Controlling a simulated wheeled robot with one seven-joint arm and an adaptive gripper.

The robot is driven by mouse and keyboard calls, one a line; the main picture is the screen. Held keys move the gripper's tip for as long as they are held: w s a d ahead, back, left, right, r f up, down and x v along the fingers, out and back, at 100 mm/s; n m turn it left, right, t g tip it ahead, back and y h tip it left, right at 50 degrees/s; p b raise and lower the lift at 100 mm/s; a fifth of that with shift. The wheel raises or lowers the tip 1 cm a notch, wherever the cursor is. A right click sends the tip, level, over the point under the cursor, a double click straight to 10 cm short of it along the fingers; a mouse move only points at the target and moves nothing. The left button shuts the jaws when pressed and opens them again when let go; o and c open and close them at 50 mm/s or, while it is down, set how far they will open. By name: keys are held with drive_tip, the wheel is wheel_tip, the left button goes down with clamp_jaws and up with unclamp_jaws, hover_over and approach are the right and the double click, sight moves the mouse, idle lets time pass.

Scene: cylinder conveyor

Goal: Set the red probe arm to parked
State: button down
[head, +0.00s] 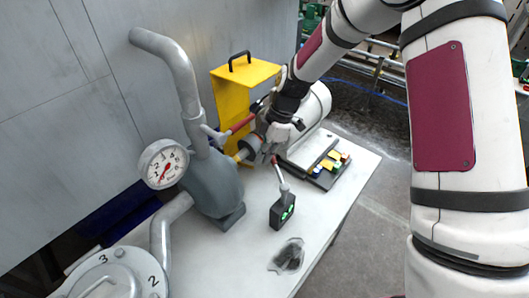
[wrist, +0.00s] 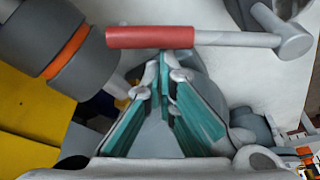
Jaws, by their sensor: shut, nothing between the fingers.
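The red probe arm (head: 276,170) has a red sleeve and a grey rod. In the head view it rises from a small dark box (head: 283,212) with a green-lit face and leans slightly left. In the wrist view the probe arm (wrist: 150,37) lies across the top, red end left, grey hub right. My gripper (head: 272,154) is shut and empty at its red end. In the wrist view my gripper's fingertips (wrist: 164,58) are together just below the red sleeve; I cannot tell whether they touch it. No parked mark is readable.
A grey pump (head: 215,185) with pipes and a gauge (head: 163,164) stands left. Another red-handled lever (head: 240,124) is on its pipe. A yellow guard (head: 232,100) and white motor (head: 312,112) stand behind. A tray of coloured blocks (head: 325,165) lies right. The front table (head: 322,215) is mostly clear.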

drive_tip(key=shift+w+d+m, duration=0.15)
drive_tip(key=shift+d+m, duration=0.3)
drive_tip(key=shift+m, duration=0.05)
drive_tip(key=shift+w+d+m+t+p, duration=0.2)
drive_tip(key=shift+d+m+t+p, duration=0.15)
drive_tip(key=shift+d+m, duration=0.6)
drive_tip(key=s+d+m+t+h+p, duration=0.1)
drive_tip(key=d+m+t+p, duration=0.1)
drive_tip(key=d+m, duration=0.6)
drive_tip(key=shift+s+p, duration=0.25)
drive_tip(key=shift+p, duration=0.5)
drive_tip(key=shift+d+m+t, duration=0.1)
drive_tip(key=shift+m+t, duration=0.15)
drive_tip(key=shift+m, duration=0.1)
